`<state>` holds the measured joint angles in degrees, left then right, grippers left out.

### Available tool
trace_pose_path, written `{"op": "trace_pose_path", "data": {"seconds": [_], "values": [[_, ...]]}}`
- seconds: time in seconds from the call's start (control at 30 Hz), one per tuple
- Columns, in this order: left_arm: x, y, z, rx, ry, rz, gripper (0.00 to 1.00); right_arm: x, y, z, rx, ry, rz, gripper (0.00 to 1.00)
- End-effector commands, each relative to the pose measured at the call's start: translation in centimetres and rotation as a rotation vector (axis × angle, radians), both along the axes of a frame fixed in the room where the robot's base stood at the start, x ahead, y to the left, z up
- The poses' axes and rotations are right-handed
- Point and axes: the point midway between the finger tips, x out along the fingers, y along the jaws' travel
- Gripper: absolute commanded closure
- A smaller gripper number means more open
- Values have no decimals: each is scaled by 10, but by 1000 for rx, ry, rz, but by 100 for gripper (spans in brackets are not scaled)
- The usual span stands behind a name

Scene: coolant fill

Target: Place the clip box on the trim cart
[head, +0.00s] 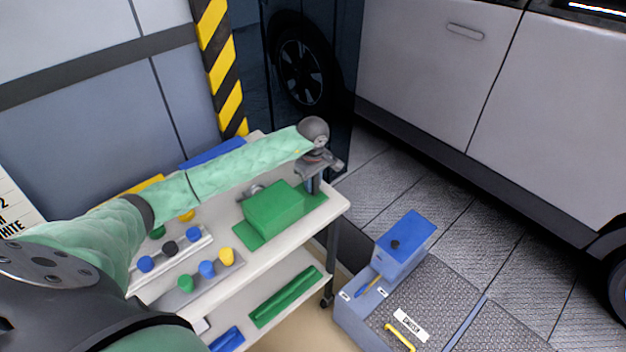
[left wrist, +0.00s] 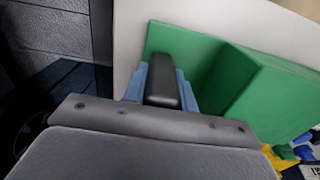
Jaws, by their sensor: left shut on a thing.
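The trim cart (head: 301,241) is a pale two-shelf cart at centre left. The box also shows in the left wrist view (left wrist: 271,100). No label shows which thing is the clip box. My right gripper is out of view.
Blue, green, yellow and dark knobs fill racks (head: 180,243) at the cart's left. Green and blue pieces lie on the lower shelf. A blue box (head: 404,240) with a dark knob stands on a grey-blue platform to the right. A car (head: 430,80) stands behind.

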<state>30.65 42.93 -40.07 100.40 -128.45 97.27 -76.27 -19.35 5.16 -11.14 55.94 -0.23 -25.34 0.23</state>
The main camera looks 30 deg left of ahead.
Motion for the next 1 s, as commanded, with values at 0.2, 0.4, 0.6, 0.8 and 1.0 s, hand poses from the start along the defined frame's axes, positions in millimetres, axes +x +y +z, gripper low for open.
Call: {"op": "trace_pose_path", "data": {"seconds": [0.2,0.4,0.6,0.8,1.0], "values": [[0,0,-1,1,0,0,100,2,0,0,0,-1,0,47],[0,0,-2,1,0,0,100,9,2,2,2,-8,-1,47],[0,0,-2,1,0,0,51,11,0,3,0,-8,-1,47],[0,0,-2,1,0,0,51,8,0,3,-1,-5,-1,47],[0,0,1,0,0,0,51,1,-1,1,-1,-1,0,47]]}}
